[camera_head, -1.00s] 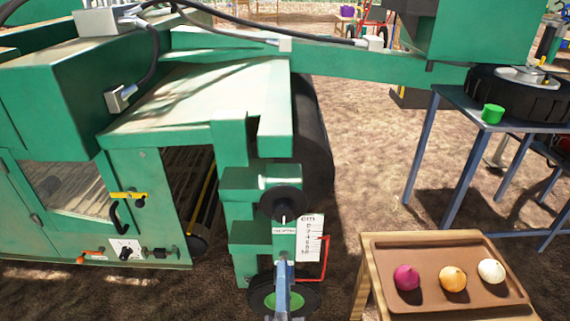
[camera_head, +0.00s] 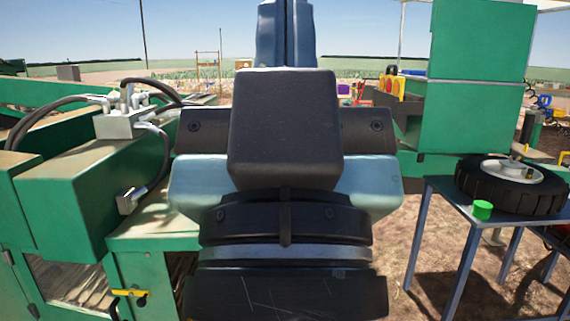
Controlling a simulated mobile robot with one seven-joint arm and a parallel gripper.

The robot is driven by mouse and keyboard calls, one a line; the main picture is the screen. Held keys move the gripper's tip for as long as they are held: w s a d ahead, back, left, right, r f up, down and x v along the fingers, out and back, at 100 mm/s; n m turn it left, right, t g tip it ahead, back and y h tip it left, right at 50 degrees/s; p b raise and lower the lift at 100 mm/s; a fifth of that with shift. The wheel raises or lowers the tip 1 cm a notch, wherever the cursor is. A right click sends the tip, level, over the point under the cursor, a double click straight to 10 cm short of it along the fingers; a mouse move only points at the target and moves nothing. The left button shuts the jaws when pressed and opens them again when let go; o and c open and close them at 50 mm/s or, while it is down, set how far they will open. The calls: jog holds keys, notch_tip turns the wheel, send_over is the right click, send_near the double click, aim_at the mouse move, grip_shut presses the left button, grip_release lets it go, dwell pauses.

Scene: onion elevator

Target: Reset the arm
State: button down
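My own arm fills the middle of the head view, raised close to the camera. A dark block and a black ringed joint show, with pale blue-grey casing on both sides. A blue link stands upright behind the block and runs out of the top of the picture. My gripper cannot be made out, so its fingers and anything in them are out of sight. The arm hides much of the green machine (camera_head: 75,195) behind it.
At right, a blue-grey metal table (camera_head: 438,199) bears a black tyre (camera_head: 515,190) and a small green cup (camera_head: 482,210). A green box (camera_head: 480,40) rises behind it. Black hoses run over the machine at left. Bare soil shows between machine and table.

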notch_tip(320, 180, up, 33)
jog(key=p, duration=3.1)
jog(key=shift+r, duration=0.15)
